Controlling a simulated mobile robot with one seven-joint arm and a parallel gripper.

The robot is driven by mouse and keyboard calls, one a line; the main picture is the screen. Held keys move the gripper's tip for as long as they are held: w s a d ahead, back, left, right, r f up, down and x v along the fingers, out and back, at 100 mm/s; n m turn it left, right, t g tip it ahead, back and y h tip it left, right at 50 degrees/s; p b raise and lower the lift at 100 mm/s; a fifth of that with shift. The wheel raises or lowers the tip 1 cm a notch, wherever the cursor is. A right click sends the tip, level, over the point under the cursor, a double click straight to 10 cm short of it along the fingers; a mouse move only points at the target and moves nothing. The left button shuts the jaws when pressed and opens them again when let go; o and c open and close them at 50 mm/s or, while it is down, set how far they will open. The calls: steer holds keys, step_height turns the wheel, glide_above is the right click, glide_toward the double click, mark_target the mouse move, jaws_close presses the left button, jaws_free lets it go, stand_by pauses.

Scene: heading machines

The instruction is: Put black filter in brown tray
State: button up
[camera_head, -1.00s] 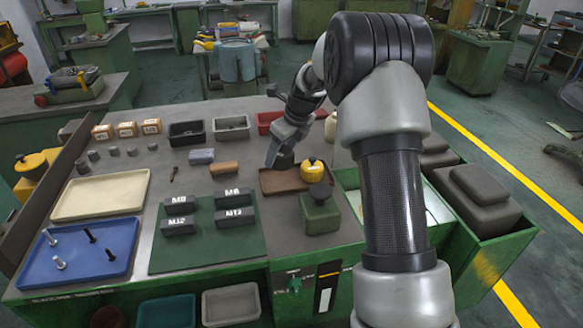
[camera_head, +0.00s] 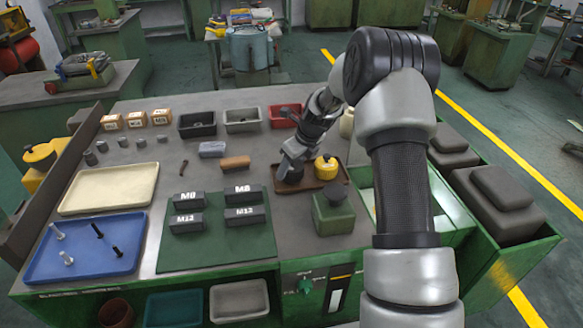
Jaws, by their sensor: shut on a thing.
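The brown tray (camera_head: 312,187) lies on the grey table in front of my arm. A yellow part with a dark knob (camera_head: 326,170) sits in its right half. My gripper (camera_head: 291,166) is shut on the black filter (camera_head: 291,174), a dark rounded piece at the tray's left part. The filter is low over or touching the tray floor; I cannot tell which. The fingers partly hide it.
A green box with a dark round top (camera_head: 334,215) stands just in front of the tray. Red (camera_head: 284,117), grey (camera_head: 242,120) and black (camera_head: 197,124) bins stand behind. A green mat (camera_head: 217,252) with labelled dark blocks lies to the left.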

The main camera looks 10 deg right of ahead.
steer(key=shift+f, duration=0.2)
steer(key=shift+f, duration=0.15)
steer(key=o, duration=0.8)
